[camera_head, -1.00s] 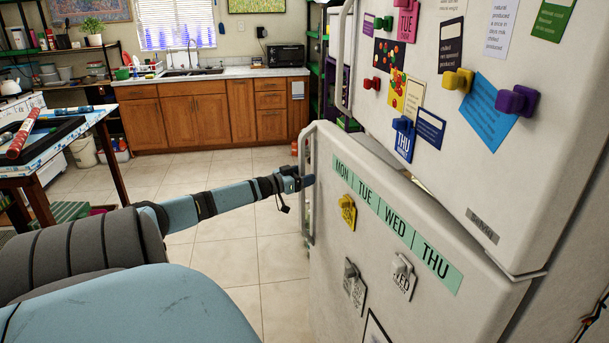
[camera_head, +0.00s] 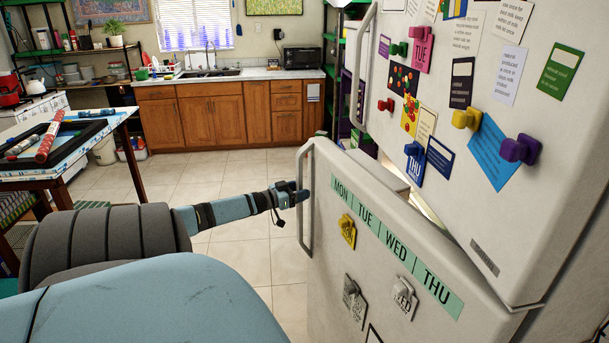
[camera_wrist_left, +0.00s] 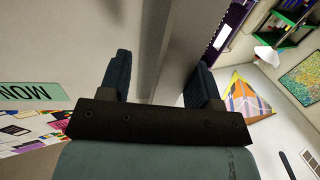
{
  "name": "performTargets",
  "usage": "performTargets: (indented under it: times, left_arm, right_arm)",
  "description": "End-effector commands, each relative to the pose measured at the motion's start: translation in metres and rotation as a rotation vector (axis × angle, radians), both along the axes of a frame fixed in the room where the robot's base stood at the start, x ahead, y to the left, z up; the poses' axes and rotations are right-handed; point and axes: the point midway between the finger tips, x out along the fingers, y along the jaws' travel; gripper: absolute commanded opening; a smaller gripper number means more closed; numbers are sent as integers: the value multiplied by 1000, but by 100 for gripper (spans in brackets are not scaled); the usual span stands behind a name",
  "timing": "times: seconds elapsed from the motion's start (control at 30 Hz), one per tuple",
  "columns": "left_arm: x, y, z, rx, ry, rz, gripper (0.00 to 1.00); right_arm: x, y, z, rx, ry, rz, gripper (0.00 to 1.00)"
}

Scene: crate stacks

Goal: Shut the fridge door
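The white fridge has a lower door (camera_head: 390,265) that stands ajar, with a lit gap along its top edge. Its upper door (camera_head: 500,90) looks closed. The lower door's pale vertical handle (camera_head: 304,205) is at its left edge. My left gripper (camera_head: 300,194) is at this handle, about halfway up it. In the left wrist view my left gripper (camera_wrist_left: 162,85) has its two dark fingers apart, with a grey upright part of the door or handle between them. Whether they touch it I cannot tell. My right gripper is out of view.
Magnets and cards cover both doors. A table (camera_head: 75,155) with a tray stands at the left. Wooden cabinets (camera_head: 225,112) with a sink line the back wall. The tiled floor (camera_head: 235,170) between is clear.

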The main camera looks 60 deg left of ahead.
Motion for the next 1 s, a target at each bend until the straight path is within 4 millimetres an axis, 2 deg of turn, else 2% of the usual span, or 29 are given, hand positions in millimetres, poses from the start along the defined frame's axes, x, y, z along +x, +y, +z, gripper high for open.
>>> performTargets:
  times: [0.4, 1.0]
  left_arm:
    - [-30, 7, 2, 0, 3, 4, 57]
    - [-71, 15, 1, -1, 2, 4, 57]
  right_arm:
    - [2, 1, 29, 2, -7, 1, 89]
    - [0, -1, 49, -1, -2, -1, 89]
